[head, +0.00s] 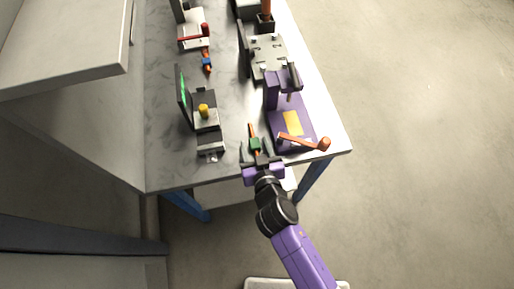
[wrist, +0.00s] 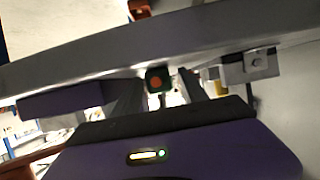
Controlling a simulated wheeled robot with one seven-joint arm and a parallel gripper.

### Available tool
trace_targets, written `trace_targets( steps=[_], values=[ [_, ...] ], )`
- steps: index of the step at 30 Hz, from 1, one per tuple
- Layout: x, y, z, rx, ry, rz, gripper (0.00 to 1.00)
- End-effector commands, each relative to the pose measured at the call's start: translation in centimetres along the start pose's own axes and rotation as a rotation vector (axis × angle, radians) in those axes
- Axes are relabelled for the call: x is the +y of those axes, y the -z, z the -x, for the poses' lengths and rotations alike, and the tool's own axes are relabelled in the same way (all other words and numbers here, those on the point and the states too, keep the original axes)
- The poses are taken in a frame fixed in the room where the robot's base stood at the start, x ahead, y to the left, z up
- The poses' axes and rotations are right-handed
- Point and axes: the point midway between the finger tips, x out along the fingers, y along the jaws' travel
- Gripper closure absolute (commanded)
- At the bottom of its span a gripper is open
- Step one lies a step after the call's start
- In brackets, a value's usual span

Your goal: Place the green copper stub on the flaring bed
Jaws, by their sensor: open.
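The green copper stub (head: 254,144) lies near the front edge of the table, with an orange copper end pointing away from me. My gripper (head: 261,161) is open just in front of it, at the table's edge. In the wrist view the stub (wrist: 157,78) shows end-on, a green body with an orange round end, between the fingers in the picture. I cannot tell whether they touch it. A grey plate fixture with posts (head: 267,52) and a purple stand with a yellow pad (head: 291,123) are to the right; I cannot tell for certain which is the flaring bed.
The purple stand's orange lever (head: 305,142) reaches out close to the right of my gripper. A grey device with a yellow knob (head: 203,111) stands left, beside a dark panel with a green display. A blue-marked stub (head: 206,62) lies further back. Bare table (head: 232,95) lies between.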

Motion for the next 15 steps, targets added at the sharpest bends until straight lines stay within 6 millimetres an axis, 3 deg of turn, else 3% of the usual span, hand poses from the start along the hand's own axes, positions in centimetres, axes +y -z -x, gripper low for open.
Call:
trace_targets(
  steps=[5,15],
  values=[
    [0.0,0.1,1.3,0.000,0.000,0.001,0.50],
    [0.0,0.0,8.2,-0.001,0.000,-0.001,0.50]
  ],
)
